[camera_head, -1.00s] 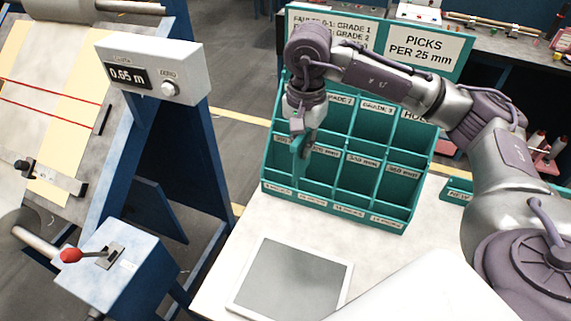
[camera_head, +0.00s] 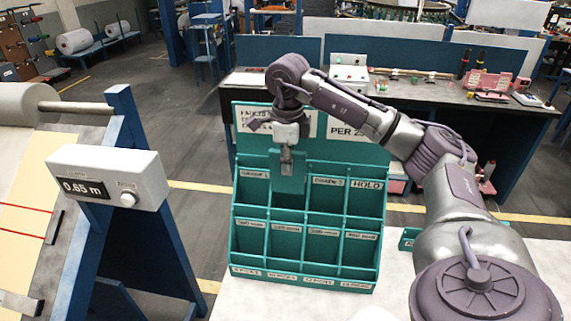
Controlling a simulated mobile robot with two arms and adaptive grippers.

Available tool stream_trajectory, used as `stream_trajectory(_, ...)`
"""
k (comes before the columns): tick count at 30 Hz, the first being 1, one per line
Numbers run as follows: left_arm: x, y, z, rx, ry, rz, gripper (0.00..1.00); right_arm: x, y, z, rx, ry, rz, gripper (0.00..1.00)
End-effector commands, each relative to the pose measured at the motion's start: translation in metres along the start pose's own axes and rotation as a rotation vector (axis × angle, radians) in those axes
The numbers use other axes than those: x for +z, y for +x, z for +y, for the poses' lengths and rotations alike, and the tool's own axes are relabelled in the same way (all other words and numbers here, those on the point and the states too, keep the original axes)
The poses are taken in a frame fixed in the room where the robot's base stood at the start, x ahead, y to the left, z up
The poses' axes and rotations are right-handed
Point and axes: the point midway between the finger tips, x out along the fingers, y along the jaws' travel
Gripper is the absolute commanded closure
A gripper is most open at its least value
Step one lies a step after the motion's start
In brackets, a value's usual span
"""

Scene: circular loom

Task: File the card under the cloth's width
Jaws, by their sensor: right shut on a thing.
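My right gripper (camera_head: 287,158) points down in front of the upper part of the teal rack (camera_head: 305,284). It is shut on a thin teal card (camera_head: 288,184), which hangs below the fingers and covers the second top-row compartment and its label. Whether the card touches the rack is unclear. The top row reads GRADE on some labels and HOLD at the right. The middle-row labels are too small to read surely, and another label strip runs along the bottom. A grey display box (camera_head: 112,178) at the left reads 0.65 m. My left gripper is out of view.
The rack stands on a pale table (camera_head: 228,300). Sign boards behind its top are partly hidden by my right arm. A blue loom frame (camera_head: 135,215) stands at the left, with a floor gap before the rack. A dark workbench (camera_head: 440,108) is behind.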

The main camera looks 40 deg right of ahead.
Motion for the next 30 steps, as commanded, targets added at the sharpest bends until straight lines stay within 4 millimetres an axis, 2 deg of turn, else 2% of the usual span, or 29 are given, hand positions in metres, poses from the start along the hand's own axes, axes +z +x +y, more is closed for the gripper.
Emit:
stream_trajectory(1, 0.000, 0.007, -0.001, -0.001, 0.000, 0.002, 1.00, 0.000, 0.008, 0.000, 0.000, 0.000, 0.001, 1.00)
stream_trajectory(18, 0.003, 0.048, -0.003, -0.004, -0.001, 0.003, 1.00, 0.000, 0.060, 0.001, 0.000, -0.002, 0.001, 1.00)
stream_trajectory(20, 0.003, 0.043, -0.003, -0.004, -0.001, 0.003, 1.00, 0.000, 0.055, 0.000, 0.000, -0.002, 0.000, 1.00)
stream_trajectory(30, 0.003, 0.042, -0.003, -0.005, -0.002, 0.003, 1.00, 0.000, 0.054, 0.001, 0.001, -0.012, -0.001, 1.00)
